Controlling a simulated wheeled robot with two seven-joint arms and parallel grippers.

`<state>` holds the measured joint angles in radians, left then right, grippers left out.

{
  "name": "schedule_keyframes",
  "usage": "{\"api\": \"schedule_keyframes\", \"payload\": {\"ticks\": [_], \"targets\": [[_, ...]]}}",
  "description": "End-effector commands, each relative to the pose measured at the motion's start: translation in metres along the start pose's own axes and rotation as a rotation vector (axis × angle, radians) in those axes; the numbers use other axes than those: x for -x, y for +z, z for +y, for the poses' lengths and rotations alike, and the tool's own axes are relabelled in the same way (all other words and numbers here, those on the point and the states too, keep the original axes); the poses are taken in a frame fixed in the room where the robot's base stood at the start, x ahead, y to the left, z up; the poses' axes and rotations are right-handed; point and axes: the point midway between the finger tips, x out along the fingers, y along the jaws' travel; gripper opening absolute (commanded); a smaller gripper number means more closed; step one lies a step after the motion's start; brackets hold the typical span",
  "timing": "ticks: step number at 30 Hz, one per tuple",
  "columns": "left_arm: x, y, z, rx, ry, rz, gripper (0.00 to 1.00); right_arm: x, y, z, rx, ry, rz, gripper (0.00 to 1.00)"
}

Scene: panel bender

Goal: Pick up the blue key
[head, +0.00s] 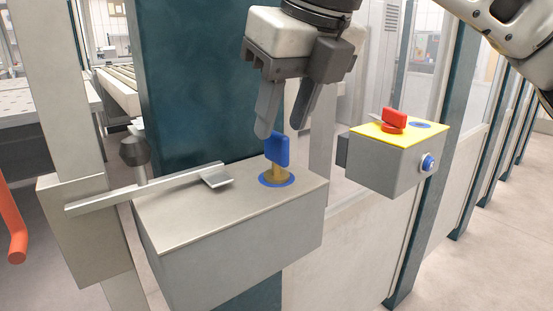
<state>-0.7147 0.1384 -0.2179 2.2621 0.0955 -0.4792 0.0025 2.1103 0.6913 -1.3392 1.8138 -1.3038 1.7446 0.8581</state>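The blue key (277,151) stands upright in a brass-coloured lock with a blue ring, on top of a grey box (230,240). My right gripper (281,130) comes down from the top of the head view, its two fingers spread apart and empty. Whether a fingertip touches the key I cannot tell. My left gripper is not in view.
A yellow-topped box (385,160) with a red key (394,119) and a blue button (428,163) stands right. A teal post (190,80) rises behind.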

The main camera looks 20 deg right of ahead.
Motion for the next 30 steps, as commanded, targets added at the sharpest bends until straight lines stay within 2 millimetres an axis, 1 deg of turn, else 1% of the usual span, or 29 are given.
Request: {"api": "schedule_keyframes", "payload": {"ticks": [4,9,12,15,21,23,24,25,30], "targets": [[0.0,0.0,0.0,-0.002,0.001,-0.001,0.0,-0.011,0.001,0.0,-0.001,0.0,0.001,0.36],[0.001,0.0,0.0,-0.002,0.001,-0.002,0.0,-0.037,0.002,0.0,0.001,0.0,0.002,0.36],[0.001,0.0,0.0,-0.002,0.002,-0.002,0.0,-0.049,0.003,0.0,0.0,0.001,0.001,0.36],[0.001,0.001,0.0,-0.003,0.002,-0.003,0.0,-0.054,0.003,0.0,0.0,0.002,0.0,0.36],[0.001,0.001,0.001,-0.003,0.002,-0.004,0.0,-0.054,0.003,0.0,0.0,0.002,-0.001,0.36],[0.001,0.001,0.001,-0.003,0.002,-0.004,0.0,-0.054,0.003,0.0,0.0,0.002,-0.001,0.2],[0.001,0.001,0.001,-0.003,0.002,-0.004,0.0,-0.054,0.003,0.0,0.0,0.002,-0.001,0.09],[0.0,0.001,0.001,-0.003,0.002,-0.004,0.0,-0.054,0.003,0.0,0.0,0.002,-0.001,0.0],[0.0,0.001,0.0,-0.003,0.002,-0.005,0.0,-0.053,0.003,0.0,0.0,0.002,-0.001,0.0]]}}
